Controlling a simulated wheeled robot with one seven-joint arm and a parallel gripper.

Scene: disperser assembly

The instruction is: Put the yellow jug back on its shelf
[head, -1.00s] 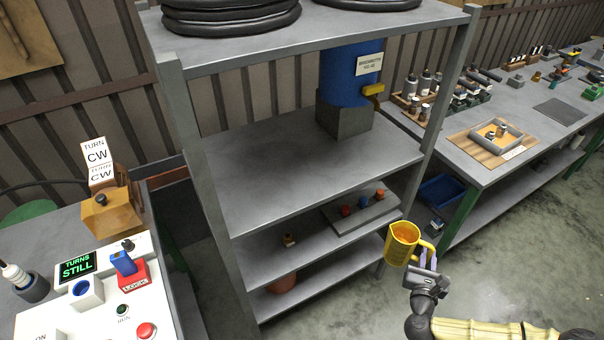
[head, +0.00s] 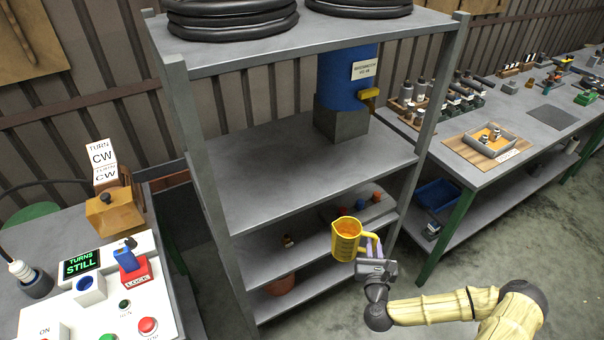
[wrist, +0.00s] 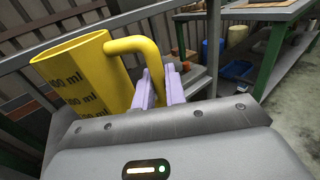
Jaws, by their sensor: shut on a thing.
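The yellow jug (head: 345,240) is held upright by its handle in my gripper (head: 372,247), in front of the shelf rack. Orange contents show in its open top in the head view. In the wrist view the jug (wrist: 85,80) stands at the left with dark ml marks on its side, and the lilac fingers of my gripper (wrist: 158,85) are closed on the handle. The rack has a wide grey shelf (head: 270,185) and lower shelves (head: 310,253) beneath it. The jug hides part of the lower shelves.
A blue drum (head: 345,80) with a yellow tap (head: 369,93) stands at the shelf's back right. A grey tray (head: 375,208) with small coloured parts lies on the shelf below. The wide shelf's left and front are clear. Rack posts (head: 425,130) bound the opening.

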